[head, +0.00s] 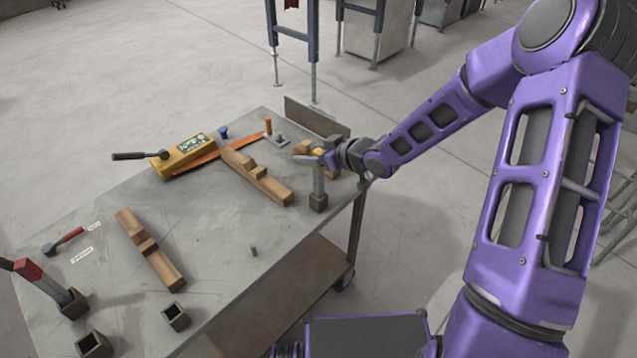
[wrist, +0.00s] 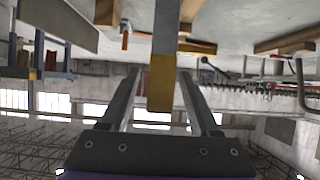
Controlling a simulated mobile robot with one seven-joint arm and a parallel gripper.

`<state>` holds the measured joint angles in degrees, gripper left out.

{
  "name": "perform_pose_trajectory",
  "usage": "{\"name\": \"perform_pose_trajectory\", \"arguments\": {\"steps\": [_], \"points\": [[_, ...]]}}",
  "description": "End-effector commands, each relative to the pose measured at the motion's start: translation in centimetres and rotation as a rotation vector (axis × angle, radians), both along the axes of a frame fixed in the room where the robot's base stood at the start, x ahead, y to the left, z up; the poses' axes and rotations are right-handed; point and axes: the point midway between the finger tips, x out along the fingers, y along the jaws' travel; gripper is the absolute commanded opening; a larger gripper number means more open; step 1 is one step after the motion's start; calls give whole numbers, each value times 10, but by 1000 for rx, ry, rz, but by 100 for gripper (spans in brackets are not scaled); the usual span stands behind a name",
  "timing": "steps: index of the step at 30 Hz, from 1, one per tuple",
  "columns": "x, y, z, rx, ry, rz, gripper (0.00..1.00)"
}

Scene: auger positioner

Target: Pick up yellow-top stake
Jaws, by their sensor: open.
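The yellow-top stake (head: 319,182) stands upright in a small dark square socket (head: 318,203) near the table's right edge. In the wrist view, its grey shaft and yellow end (wrist: 161,82) hang down from the top of the picture, between my two fingers. My gripper (head: 322,160) is at the stake's upper end, reaching in from the right. In the wrist view, my gripper (wrist: 159,74) is open, with a finger on each side of the yellow end and gaps showing beside it. In the head view the gripper partly hides the stake's top.
On the metal table (head: 215,225) are wooden stepped blocks (head: 150,250), a yellow box (head: 185,158), and an orange bar. A red-top stake (head: 40,282) stands at the left, near empty sockets (head: 176,316). An upright plate (head: 315,117) stands behind my gripper. The table's middle is mostly clear.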

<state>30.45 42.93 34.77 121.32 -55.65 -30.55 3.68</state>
Motion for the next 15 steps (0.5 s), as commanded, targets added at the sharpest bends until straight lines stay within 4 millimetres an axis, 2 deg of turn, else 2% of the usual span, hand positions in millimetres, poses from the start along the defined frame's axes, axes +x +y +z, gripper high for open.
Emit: {"name": "perform_pose_trajectory", "arguments": {"steps": [6, 8, 15], "points": [[1, 0, 0, 0, 0, -1, 62], [1, 0, 0, 0, 0, -1, 54], [1, 0, 0, 0, 0, -1, 10]]}}
